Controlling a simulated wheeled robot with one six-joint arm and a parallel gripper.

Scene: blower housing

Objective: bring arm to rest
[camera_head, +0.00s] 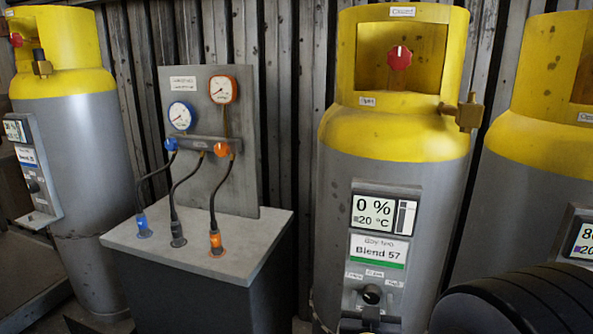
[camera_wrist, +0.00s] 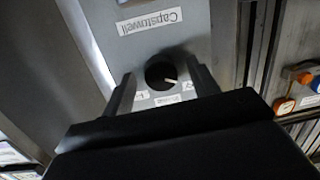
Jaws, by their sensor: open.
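My gripper (camera_wrist: 163,78) shows in the wrist view, open and empty. Its two dark fingers stand on either side of a round black knob (camera_wrist: 160,75) with a pale pointer mark. I cannot tell whether they touch the knob. The knob sits on a grey panel (camera_wrist: 165,48) with a white label reading "Capstowell".
In the head view, a grey and yellow cylinder (camera_head: 385,190) reads 0 % and "Blend 57". Others stand left (camera_head: 85,145) and right (camera_head: 515,200). A gauge board (camera_head: 230,150) with hoses rises from a grey-topped cabinet (camera_head: 265,240). A wall stands behind.

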